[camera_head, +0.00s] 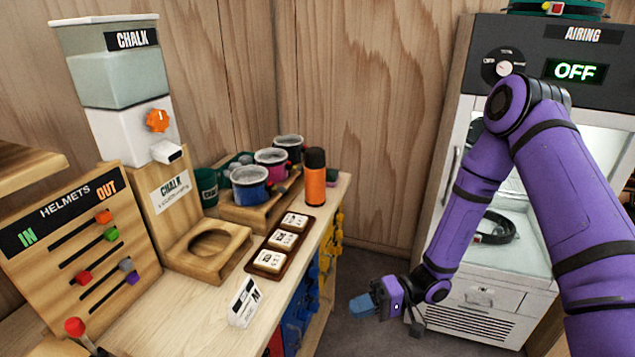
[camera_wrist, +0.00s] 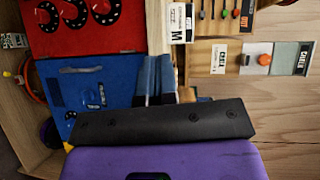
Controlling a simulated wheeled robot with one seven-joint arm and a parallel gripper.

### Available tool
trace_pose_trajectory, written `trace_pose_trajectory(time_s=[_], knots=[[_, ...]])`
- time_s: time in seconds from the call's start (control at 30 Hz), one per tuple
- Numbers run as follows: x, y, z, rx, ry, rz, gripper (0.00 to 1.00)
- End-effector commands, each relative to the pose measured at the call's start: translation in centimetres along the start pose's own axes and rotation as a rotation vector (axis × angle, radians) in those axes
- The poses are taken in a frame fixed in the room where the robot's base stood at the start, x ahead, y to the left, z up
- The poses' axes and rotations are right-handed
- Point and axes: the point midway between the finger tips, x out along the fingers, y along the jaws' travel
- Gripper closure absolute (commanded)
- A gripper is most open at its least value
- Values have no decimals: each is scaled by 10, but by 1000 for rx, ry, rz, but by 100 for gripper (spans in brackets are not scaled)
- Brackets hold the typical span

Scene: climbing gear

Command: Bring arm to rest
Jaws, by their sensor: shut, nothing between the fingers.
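My purple arm (camera_head: 560,180) reaches in from the right side of the head view, bent at a high elbow. My gripper (camera_head: 358,306) hangs low over the dark floor, right of the wooden counter and in front of the airing cabinet. Its blue fingers point left, are shut and hold nothing. In the wrist view the blue-grey fingers (camera_wrist: 157,62) lie side by side above a black bar and my purple wrist.
The counter (camera_head: 190,315) carries a chalk dispenser (camera_head: 130,130), cups, an orange bottle (camera_head: 315,180) and a tray of white tiles (camera_head: 272,262). A helmets board (camera_head: 75,245) stands left. The airing cabinet (camera_head: 480,295) reads OFF. Floor between counter and cabinet looks free.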

Motion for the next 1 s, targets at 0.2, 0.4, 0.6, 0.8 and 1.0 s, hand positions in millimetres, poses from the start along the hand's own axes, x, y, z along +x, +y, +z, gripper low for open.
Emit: trace_pose_trajectory(time_s=[0.2, 0.4, 0.6, 0.8, 1.0], knots=[[-25, -54, -1, -13, -115, 124, 100], [-46, -98, 5, -13, -193, 261, 100], [-66, -141, 16, -10, -239, 417, 100], [-87, -182, 30, -8, -252, 586, 100], [-107, -220, 47, -6, -226, 760, 100]])
